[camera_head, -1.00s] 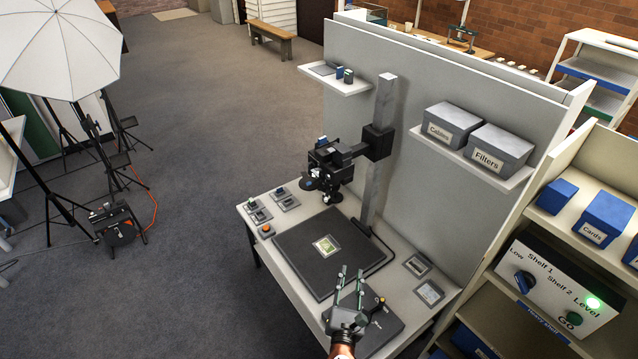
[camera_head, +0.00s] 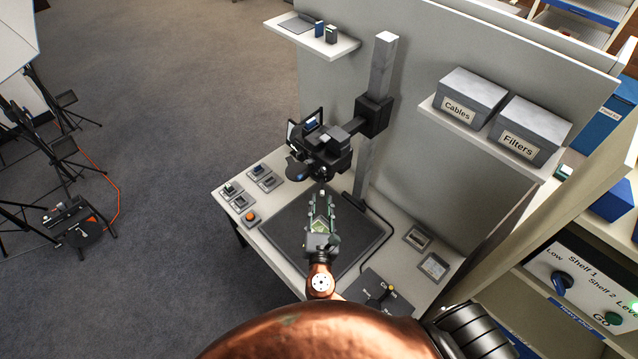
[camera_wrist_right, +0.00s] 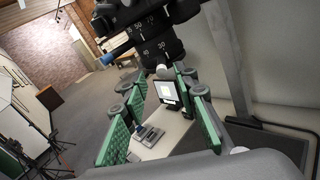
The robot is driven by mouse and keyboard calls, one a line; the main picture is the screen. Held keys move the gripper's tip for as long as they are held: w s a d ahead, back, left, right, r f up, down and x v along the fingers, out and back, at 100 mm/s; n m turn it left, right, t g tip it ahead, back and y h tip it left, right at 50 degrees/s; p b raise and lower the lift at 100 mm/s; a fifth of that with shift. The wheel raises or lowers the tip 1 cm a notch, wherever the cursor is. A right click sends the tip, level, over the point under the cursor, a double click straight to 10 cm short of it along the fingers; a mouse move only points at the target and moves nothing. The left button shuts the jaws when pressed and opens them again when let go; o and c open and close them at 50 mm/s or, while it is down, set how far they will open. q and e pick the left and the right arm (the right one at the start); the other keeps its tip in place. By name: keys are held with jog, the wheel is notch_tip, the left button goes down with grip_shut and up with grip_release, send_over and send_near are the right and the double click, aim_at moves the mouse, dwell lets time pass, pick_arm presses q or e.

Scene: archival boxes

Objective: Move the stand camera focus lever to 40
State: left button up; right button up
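The stand camera (camera_head: 322,150) hangs from its column above the dark baseboard, and its black lens shows at the top of the right wrist view (camera_wrist_right: 150,30). A pale round knob (camera_wrist_right: 163,72), apparently the focus lever's end, sticks out below that ring. My right gripper (camera_head: 323,200) is open just below the camera. Its green-padded fingers in the right wrist view (camera_wrist_right: 160,88) stand either side of the knob's line, with no clear contact. My left gripper is out of view.
The baseboard (camera_head: 285,235) lies under the camera, partly hidden by my right gripper. The column (camera_head: 376,130) and grey back panel (camera_head: 450,200) stand behind. Small control blocks (camera_head: 250,190) and an orange button (camera_head: 250,216) sit at the table's left.

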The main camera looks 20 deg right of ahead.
aim_at(322, 195)
jog(key=x, duration=0.5)
jog(key=shift+w+d, duration=0.25)
jog(key=shift+d, duration=0.05)
grip_shut()
dwell(0.5)
